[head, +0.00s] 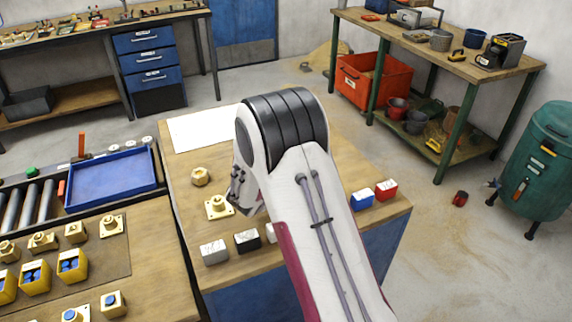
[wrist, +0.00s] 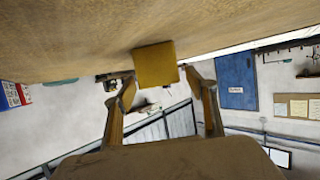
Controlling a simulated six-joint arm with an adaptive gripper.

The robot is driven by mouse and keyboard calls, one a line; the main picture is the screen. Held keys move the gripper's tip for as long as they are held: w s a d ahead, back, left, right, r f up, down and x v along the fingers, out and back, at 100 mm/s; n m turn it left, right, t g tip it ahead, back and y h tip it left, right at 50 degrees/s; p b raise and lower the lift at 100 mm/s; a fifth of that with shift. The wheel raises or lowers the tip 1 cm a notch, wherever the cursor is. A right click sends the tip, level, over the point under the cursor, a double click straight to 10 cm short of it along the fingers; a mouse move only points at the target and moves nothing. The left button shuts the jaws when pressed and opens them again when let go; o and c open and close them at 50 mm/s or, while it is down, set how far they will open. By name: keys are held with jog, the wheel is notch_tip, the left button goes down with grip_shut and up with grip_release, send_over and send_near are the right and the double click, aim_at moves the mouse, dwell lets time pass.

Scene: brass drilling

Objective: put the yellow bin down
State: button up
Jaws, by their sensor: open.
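In the wrist view, which appears upside down, a plain yellow block-like thing, apparently the yellow bin (wrist: 155,62), rests against the wooden tabletop (wrist: 60,40). My gripper (wrist: 159,78) is open, with its two fingers apart on either side of the bin and the fingertips near its sides. I cannot tell whether they touch it. In the head view my arm hides both the gripper and this bin. Other yellow bins (head: 35,280) holding blue pieces stand on the left bench in the head view.
On the middle table, a brass hex part (head: 200,176), a flanged brass part (head: 217,207), a white-topped box (head: 214,252), a black box (head: 247,240), a blue box (head: 362,198) and a red box (head: 386,190) stand around my arm. A blue tray (head: 112,180) lies left. A white sheet (head: 205,130) is behind.

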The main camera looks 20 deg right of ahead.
jog(key=v, duration=1.1)
jog(key=shift+s+a+r, duration=0.1)
jog(key=shift+s+r, duration=0.05)
dwell(0.4)
jog(key=a+r+n+t+y, duration=0.2)
jog(key=a+r+n+y, duration=0.1)
jog(key=a+r+y, duration=0.5)
jog(key=s+a+r+n+y, duration=0.3)
jog(key=s+a+r, duration=0.25)
jog(key=s, duration=0.25)
jog(key=s+d+n+g, duration=0.1)
jog(key=s+d+g, duration=0.1)
jog(key=s, duration=1.1)
jog(key=s+d+n+g+h, duration=0.1)
jog(key=s+d+n+g, duration=0.1)
jog(key=s, duration=1.2)
jog(key=shift+s+d+g, duration=0.2)
jog(key=shift+d+g, duration=0.25)
jog(key=shift+g, duration=0.55)
